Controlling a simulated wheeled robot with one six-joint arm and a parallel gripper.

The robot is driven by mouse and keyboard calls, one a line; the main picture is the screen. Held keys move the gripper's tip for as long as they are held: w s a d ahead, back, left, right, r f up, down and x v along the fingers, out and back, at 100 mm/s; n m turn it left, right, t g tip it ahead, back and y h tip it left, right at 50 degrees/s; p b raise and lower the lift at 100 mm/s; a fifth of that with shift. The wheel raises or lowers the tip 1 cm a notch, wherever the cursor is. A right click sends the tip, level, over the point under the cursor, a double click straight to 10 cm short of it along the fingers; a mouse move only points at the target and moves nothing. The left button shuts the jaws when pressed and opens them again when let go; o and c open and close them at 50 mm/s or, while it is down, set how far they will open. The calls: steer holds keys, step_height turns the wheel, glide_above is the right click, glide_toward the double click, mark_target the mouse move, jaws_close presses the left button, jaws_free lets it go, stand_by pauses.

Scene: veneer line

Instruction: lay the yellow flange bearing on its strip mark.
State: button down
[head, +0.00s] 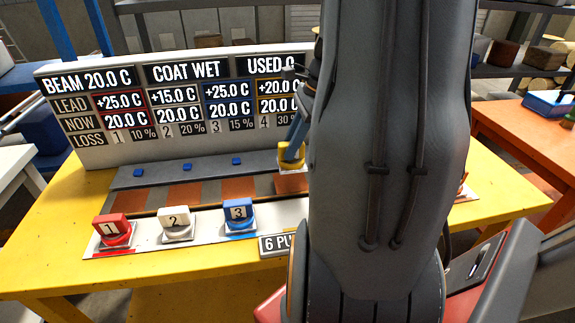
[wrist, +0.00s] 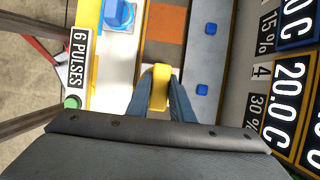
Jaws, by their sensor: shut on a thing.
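The yellow flange bearing (head: 290,162) is between the blue fingers of my gripper (head: 296,140), over the right part of the strip bed in the head view. In the wrist view my gripper (wrist: 160,103) is shut on the bearing (wrist: 161,80), with a finger on each side. An orange mark (head: 291,183) shows just below the bearing in the head view. I cannot tell whether the bearing touches it. More orange marks (head: 185,192) lie along the strip to the left, and one shows in the wrist view (wrist: 165,27). My arm hides the strip farther right.
A red block 1 (head: 111,227), a white block 2 (head: 175,220) and a blue block 3 (head: 238,214) stand on the front rail. A "6 PULSES" sign (wrist: 78,60) is beside a green button (wrist: 72,102). The readout board (head: 70,140) rises behind the strip.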

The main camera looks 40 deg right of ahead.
mark_target(291, 164)
steer(key=shift+f, duration=3)
steer(key=shift+f, duration=0.15)
steer(key=c, duration=1.6)
jaws_free()
steer(key=shift+o, duration=0.2)
steer(key=b+v, duration=0.1)
steer(key=v, duration=1.1)
steer(key=shift+s, duration=0.15)
